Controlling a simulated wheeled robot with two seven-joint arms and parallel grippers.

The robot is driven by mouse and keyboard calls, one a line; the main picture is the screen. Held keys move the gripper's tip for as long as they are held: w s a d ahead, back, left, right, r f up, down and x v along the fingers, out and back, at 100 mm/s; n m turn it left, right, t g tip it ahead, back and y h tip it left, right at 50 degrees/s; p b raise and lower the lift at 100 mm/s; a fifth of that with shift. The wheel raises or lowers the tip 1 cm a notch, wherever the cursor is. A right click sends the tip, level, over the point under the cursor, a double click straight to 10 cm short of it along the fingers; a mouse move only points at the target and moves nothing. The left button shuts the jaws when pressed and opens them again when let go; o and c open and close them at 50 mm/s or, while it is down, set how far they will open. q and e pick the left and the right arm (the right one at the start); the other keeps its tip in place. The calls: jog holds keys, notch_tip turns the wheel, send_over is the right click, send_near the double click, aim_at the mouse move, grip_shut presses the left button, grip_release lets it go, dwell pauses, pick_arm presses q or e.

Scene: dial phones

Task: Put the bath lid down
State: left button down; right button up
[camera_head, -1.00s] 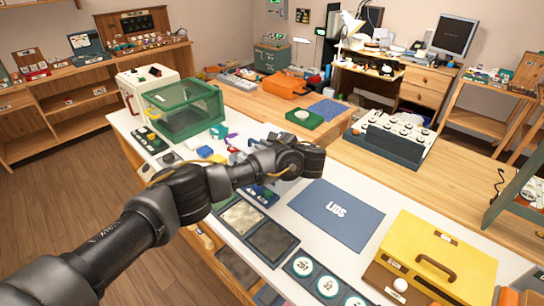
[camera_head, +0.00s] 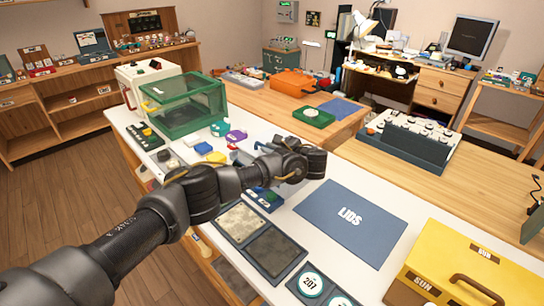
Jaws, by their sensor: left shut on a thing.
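My left gripper (camera_head: 312,163) reaches in from the left over the white table and is shut. The thing in it is hidden behind the hand; I take it to be the bath lid, but I cannot make out its shape. The blue mat marked LIDS (camera_head: 351,217) lies flat and bare on the table, to the right of and nearer than the gripper. My right gripper is not in view.
A green clear-sided box (camera_head: 183,105) stands at the table's far left. Small coloured pieces, such as a purple one (camera_head: 236,136), lie behind my arm. Dark framed panels (camera_head: 270,250) lie left of the mat. A yellow box (camera_head: 462,265) stands at right.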

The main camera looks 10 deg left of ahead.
pick_arm(q)
jog(key=shift+w+f, duration=0.1)
jog(key=shift+f, duration=0.55)
jog(key=shift+r, duration=0.25)
jog(key=shift+f, duration=0.1)
jog(key=c, duration=1.5)
grip_release()
jog(key=shift+f, duration=0.15)
jog(key=shift+o, duration=0.2)
jog(key=shift+s, duration=0.2)
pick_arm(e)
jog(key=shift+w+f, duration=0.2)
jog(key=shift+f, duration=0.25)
